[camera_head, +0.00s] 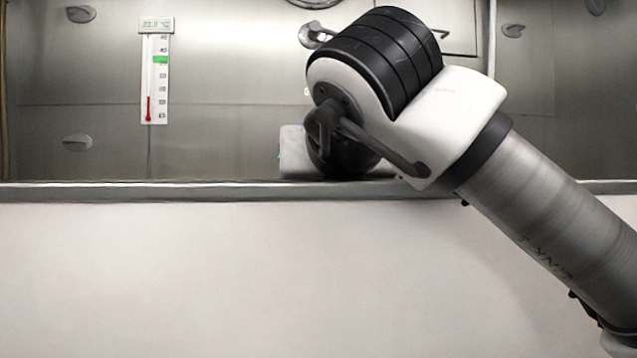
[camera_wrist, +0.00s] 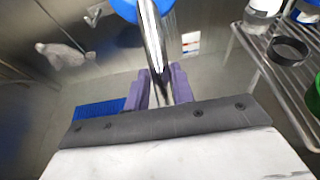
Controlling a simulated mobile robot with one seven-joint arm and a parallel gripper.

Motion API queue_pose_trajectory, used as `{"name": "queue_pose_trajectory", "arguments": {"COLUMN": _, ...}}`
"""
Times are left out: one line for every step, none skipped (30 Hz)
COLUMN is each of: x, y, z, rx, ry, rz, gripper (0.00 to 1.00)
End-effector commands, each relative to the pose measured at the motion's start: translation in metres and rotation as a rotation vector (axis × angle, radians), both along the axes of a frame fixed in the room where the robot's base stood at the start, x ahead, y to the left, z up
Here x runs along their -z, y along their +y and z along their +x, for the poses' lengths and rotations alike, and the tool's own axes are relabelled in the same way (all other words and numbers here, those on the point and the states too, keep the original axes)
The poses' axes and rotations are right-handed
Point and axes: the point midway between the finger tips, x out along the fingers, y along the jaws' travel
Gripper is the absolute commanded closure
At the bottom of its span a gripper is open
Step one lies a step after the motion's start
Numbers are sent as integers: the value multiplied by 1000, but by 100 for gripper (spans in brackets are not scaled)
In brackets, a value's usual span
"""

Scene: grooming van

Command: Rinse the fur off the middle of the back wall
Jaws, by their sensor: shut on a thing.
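In the wrist view my gripper (camera_wrist: 163,88) has purple fingers shut on a shiny metal handle (camera_wrist: 152,40). A blue round head (camera_wrist: 138,8) shows at its top edge, cut off by the frame; it looks like a sprayer. I cannot make out any water for certain. The steel back wall (camera_head: 225,110) stands behind the tub in the head view. My arm hides its middle part, and my fingers are hidden there too. I see no clear fur on the visible wall. A pale, lumpy thing (camera_wrist: 62,54) shows at the left in the wrist view; I cannot tell what it is.
The white tub front (camera_head: 220,270) has a steel rim (camera_head: 100,192). A thermometer (camera_head: 155,78) hangs left on the wall, near small oval fittings (camera_head: 77,142). In the wrist view a wire rack (camera_wrist: 262,70) with bottles (camera_wrist: 263,8) stands right; a blue mat (camera_wrist: 98,109) lies left.

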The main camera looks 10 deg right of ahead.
Motion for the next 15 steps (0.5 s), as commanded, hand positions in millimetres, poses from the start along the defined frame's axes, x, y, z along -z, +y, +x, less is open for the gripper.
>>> {"name": "queue_pose_trajectory", "arguments": {"x": -1, "y": -2, "z": 0, "rx": 0, "ry": -2, "rz": 1, "gripper": 100}}
{"name": "queue_pose_trajectory", "arguments": {"x": -1, "y": -2, "z": 0, "rx": 0, "ry": -2, "rz": 0, "gripper": 100}}
{"name": "queue_pose_trajectory", "arguments": {"x": -1, "y": -2, "z": 0, "rx": -1, "ry": -2, "rz": 0, "gripper": 100}}
{"name": "queue_pose_trajectory", "arguments": {"x": -1, "y": -2, "z": 0, "rx": -1, "ry": -2, "rz": -1, "gripper": 100}}
{"name": "queue_pose_trajectory", "arguments": {"x": -1, "y": -2, "z": 0, "rx": -1, "ry": -2, "rz": -1, "gripper": 100}}
{"name": "queue_pose_trajectory", "arguments": {"x": -1, "y": -2, "z": 0, "rx": -1, "ry": -2, "rz": -1, "gripper": 100}}
{"name": "queue_pose_trajectory", "arguments": {"x": -1, "y": -2, "z": 0, "rx": -1, "ry": -2, "rz": -1, "gripper": 100}}
{"name": "queue_pose_trajectory", "arguments": {"x": -1, "y": -2, "z": 0, "rx": -1, "ry": -2, "rz": -1, "gripper": 100}}
{"name": "queue_pose_trajectory", "arguments": {"x": -1, "y": -1, "z": 0, "rx": -1, "ry": -2, "rz": -1, "gripper": 100}}
{"name": "queue_pose_trajectory", "arguments": {"x": -1, "y": -1, "z": 0, "rx": -1, "ry": -2, "rz": -1, "gripper": 100}}
{"name": "queue_pose_trajectory", "arguments": {"x": -1, "y": 0, "z": 0, "rx": -1, "ry": -2, "rz": -1, "gripper": 100}}
{"name": "queue_pose_trajectory", "arguments": {"x": -1, "y": 1, "z": 0, "rx": -1, "ry": -2, "rz": -1, "gripper": 100}}
{"name": "queue_pose_trajectory", "arguments": {"x": -1, "y": 3, "z": 0, "rx": -1, "ry": -2, "rz": -1, "gripper": 100}}
{"name": "queue_pose_trajectory", "arguments": {"x": -1, "y": 4, "z": 0, "rx": -2, "ry": -2, "rz": -2, "gripper": 100}}
{"name": "queue_pose_trajectory", "arguments": {"x": -1, "y": 6, "z": 0, "rx": -2, "ry": -3, "rz": -2, "gripper": 100}}
